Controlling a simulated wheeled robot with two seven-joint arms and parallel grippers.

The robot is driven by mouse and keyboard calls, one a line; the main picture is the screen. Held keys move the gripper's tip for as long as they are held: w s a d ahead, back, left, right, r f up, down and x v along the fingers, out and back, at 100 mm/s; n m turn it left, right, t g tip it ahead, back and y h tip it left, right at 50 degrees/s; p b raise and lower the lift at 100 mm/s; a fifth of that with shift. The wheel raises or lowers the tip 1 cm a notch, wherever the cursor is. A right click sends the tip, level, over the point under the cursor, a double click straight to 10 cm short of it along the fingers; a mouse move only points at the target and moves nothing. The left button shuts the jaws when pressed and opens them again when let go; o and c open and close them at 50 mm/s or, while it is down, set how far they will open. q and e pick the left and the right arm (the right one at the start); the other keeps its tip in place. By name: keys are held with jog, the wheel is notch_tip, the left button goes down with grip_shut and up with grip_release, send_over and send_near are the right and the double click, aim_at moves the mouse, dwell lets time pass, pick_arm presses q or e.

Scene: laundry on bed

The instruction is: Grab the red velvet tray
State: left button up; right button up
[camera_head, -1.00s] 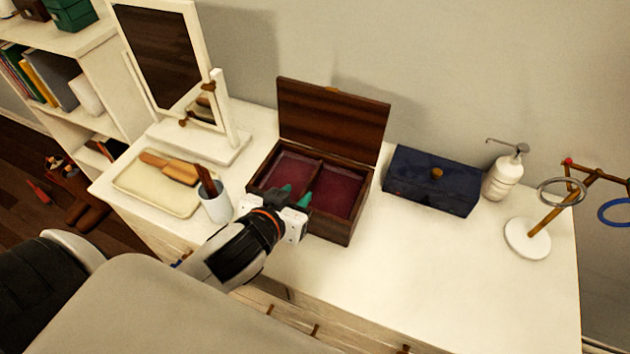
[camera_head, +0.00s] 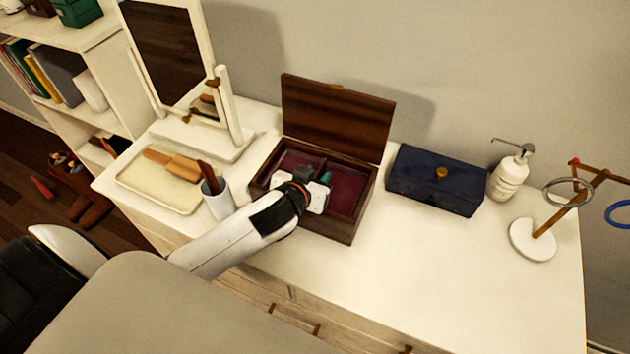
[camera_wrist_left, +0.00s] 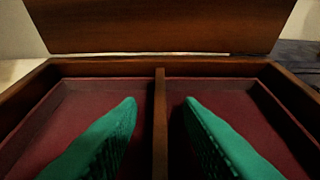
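The red velvet tray (camera_head: 345,188) lies inside an open brown wooden box (camera_head: 330,234) on the white dresser. A wooden divider (camera_wrist_left: 160,120) splits its dark red floor into a left and a right compartment. My left gripper (camera_head: 322,177) is over the box, its hand hiding part of the tray. In the left wrist view its green fingers (camera_wrist_left: 160,105) are apart, one on each side of the divider, with nothing visibly gripped; contact cannot be told. My right gripper is not in view.
The raised lid (camera_head: 338,118) stands behind the tray. A cup with brushes (camera_head: 217,203) and a cream tray (camera_head: 160,190) are left, near a mirror (camera_head: 170,50). A navy box (camera_head: 436,182), a soap bottle (camera_head: 510,172) and a ring stand (camera_head: 532,240) are right. The dresser's front right is clear.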

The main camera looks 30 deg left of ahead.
pick_arm(q)
jog(key=shift+s, duration=0.1)
jog(key=shift+c, duration=0.4)
grip_shut()
